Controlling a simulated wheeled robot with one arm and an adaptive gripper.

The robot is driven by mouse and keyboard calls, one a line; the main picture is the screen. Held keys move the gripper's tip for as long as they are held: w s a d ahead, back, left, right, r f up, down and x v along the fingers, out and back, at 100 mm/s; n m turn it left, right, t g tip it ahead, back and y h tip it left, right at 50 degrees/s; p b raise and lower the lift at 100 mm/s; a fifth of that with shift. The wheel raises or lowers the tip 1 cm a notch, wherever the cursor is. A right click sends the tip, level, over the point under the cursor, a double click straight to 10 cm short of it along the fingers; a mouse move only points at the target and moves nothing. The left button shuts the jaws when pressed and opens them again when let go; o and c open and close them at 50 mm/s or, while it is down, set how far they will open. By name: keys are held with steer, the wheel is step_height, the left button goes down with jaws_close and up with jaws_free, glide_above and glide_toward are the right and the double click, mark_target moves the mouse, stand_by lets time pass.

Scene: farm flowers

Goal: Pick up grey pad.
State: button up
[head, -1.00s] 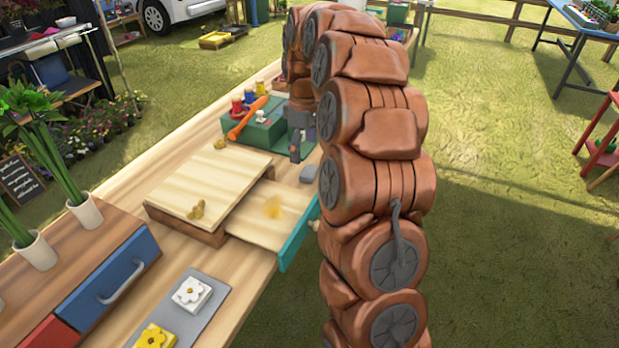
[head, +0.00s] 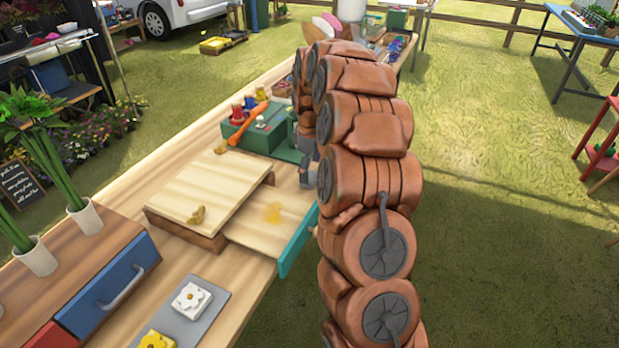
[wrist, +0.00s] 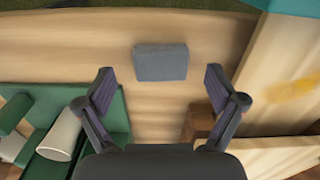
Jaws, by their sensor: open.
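The grey pad (wrist: 160,61) is a small flat block lying on the wooden table in the wrist view. My gripper (wrist: 159,76) is open and empty, with its two dark fingers spread wide. The pad lies between the fingers' lines and a little beyond their tips in the picture, with a gap on both sides. In the head view my arm hides most of the gripper. A small grey shape there sits beside the arm near the drawer, and I cannot tell clearly how much of it is the pad.
A pulled-out wooden drawer (head: 262,228) with a teal front (head: 297,243) lies beside the pad. A green box (head: 262,137) with an orange tool (head: 247,121) stands on the other side. A grey board (head: 215,304) with flower blocks lies nearer.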

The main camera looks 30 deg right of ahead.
mark_target(310, 176)
step_height(310, 176, down, 2)
steer(key=shift+f, duration=0.25)
steer(key=c, duration=1)
steer(key=shift+c, duration=0.2)
step_height(310, 176, up, 10)
steer(key=b, duration=0.1)
